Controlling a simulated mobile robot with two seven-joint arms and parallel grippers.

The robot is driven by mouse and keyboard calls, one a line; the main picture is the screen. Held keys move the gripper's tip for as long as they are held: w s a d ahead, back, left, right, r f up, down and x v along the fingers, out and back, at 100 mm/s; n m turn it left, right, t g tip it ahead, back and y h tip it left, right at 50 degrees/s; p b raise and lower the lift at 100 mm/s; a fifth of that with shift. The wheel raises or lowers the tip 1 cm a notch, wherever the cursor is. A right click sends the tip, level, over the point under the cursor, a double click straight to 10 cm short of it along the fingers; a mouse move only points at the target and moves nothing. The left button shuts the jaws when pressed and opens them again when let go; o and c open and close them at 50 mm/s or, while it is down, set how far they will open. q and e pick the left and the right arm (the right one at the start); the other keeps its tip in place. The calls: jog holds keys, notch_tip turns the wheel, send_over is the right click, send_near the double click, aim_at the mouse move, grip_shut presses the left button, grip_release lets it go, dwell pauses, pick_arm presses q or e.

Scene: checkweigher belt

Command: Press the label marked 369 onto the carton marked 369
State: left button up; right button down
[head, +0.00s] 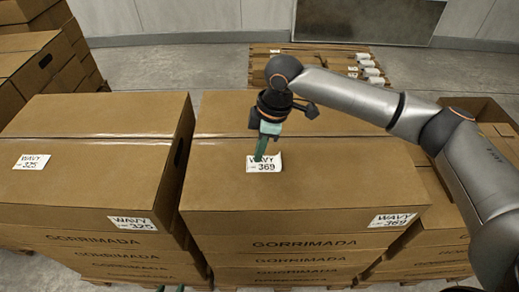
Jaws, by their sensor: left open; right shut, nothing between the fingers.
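The carton marked 369 (320,185) is the middle brown box on a stack. A white label reading WAVY 369 (268,168) lies on its top face near the middle, its upper edge looking slightly uneven. My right gripper (261,152) points down over this label, its green fingers shut with nothing visible between them. The fingertips overlap the label's upper left part; I cannot tell whether they touch. A second WAVY 369 label (393,220) sits at the carton's front right edge.
A carton marked 325 (85,190) stands close on the left with its own labels. More boxes (35,65) are stacked at the far left. A low pallet (310,52) with white items is behind. My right arm covers much of the right side.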

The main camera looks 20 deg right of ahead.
jog(key=shift+f, duration=0.8)
dwell(0.8)
notch_tip(320, 180, up, 3)
jog(key=p, duration=0.4)
jog(key=shift+r, duration=0.2)
jog(key=shift+r+p, duration=0.3)
jog(key=shift+p, duration=0.2)
notch_tip(320, 180, up, 3)
jog(key=p, duration=0.4)
